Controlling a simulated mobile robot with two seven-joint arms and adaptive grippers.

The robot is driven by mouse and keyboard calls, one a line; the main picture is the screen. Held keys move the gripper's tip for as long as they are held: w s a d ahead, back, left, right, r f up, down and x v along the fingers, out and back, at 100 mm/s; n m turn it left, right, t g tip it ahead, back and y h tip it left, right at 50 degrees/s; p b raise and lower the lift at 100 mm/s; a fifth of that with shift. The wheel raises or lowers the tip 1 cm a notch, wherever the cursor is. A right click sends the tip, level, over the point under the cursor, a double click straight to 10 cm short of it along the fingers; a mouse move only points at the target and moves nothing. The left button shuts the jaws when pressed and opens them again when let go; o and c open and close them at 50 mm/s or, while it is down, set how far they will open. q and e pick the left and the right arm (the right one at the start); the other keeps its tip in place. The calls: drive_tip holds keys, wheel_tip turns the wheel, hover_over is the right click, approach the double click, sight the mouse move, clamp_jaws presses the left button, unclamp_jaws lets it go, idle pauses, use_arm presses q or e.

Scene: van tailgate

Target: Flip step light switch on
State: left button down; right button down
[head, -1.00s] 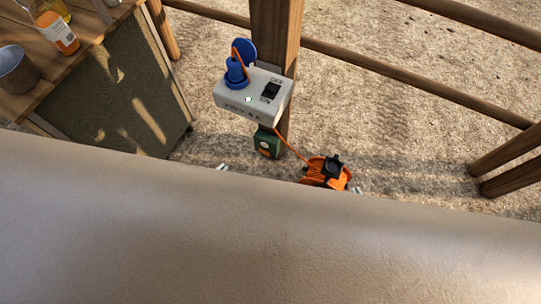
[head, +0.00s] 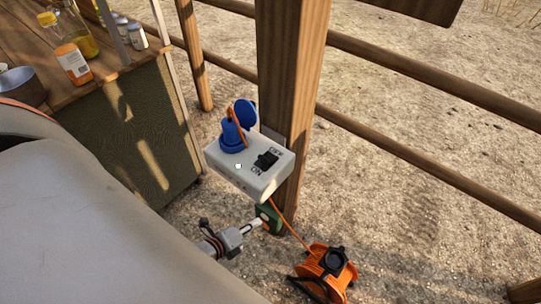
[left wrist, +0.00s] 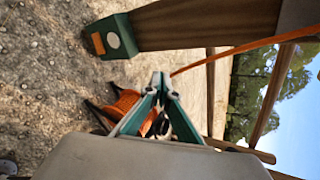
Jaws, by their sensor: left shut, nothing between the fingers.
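A white power box (head: 225,169) is fixed to a wooden post in the head view. It carries a black rocker switch (head: 267,160) marked OFF at the far side and ON at the near side. I cannot tell which way the rocker is tilted. My left gripper (head: 257,223) is shut and empty, below the box and close to the green unit in the picture. My right gripper is not in view.
A blue plug with an orange cord (head: 233,134) and a raised blue cap stand beside the switch. An orange cable reel (head: 328,268) lies on the ground. A wooden table (head: 103,88) with bottles is at the left. Fence rails run behind the post (head: 291,80).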

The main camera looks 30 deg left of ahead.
use_arm(q)
drive_tip(key=s+a+f+m+g+b, duration=0.1)
drive_tip(key=a+f+m+b, duration=0.1)
drive_tip(key=f+m, duration=0.5)
drive_tip(key=s+a+f+m+g+b, duration=0.2)
drive_tip(key=f+m+b, duration=0.1)
drive_tip(key=f+m, duration=0.4)
wheel_tip(320, 180, down, 4)
drive_tip(key=shift+a+r+b, duration=0.2)
drive_tip(key=shift+a+b, duration=0.15)
drive_tip(key=shift+a, duration=0.05)
drive_tip(key=shift+s, duration=0.1)
